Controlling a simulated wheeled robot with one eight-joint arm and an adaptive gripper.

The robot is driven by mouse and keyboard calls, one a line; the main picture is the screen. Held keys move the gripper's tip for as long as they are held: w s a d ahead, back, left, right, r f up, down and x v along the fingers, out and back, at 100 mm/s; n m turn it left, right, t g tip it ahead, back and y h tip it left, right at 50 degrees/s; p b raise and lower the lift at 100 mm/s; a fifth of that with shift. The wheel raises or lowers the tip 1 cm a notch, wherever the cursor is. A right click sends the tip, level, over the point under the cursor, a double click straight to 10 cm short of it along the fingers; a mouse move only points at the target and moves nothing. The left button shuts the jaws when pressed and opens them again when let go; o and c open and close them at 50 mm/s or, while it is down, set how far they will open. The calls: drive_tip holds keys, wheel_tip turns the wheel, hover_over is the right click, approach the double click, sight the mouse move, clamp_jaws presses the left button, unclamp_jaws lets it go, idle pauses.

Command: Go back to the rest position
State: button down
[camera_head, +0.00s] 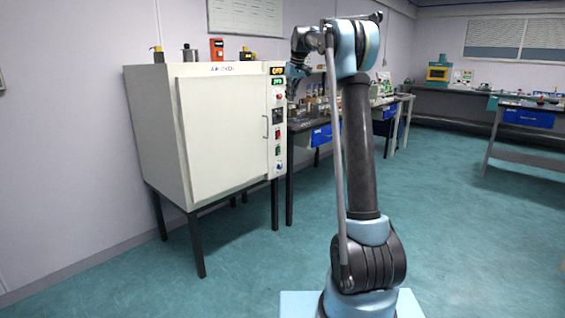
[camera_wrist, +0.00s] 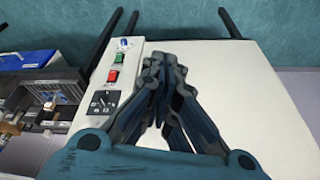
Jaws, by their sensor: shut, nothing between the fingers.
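My gripper (camera_wrist: 160,62) is shut and empty in the wrist view, with its fingertips together in front of the white oven's door and control strip. In the head view my gripper (camera_head: 291,92) hangs at the end of my raised arm, just right of the oven's control panel. It is small there and partly merges with the dark bench behind. Whether it touches the oven cannot be told. The white oven (camera_head: 222,130) stands on dark legs with its door shut. It also shows in the wrist view (camera_wrist: 265,100).
A bench with blue drawers (camera_head: 318,136) stands right of the oven. Small items, including an orange-red device (camera_head: 217,49), stand on the oven. The teal floor (camera_head: 450,220) at right is clear.

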drive_tip(key=s+d+f+m, duration=0.1)
drive_tip(key=s+d+f, duration=0.25)
drive_tip(key=s, duration=0.75)
drive_tip(key=s+d+f+m+h, duration=0.15)
drive_tip(key=s+d, duration=0.25)
drive_tip(key=s, duration=0.8)
drive_tip(key=s+d+f+m+y, duration=0.1)
drive_tip(key=s+d+f, duration=0.2)
drive_tip(key=s, duration=0.8)
drive_tip(key=s+d+f+m, duration=0.1)
drive_tip(key=s+d+f, duration=0.1)
drive_tip(key=s+f, duration=1)
drive_tip(key=s+d+f+m+h, duration=0.1)
drive_tip(key=s+d+f, duration=0.1)
drive_tip(key=s+f, duration=1)
drive_tip(key=s, duration=0.3)
drive_tip(key=shift+s+d+f+g, duration=0.25)
drive_tip(key=shift+d+f+g, duration=0.05)
drive_tip(key=shift+d+g, duration=0.1)
drive_tip(key=shift+m+h, duration=0.25)
drive_tip(key=shift+w+f, duration=0.2)
drive_tip(key=shift+w, duration=0.3)
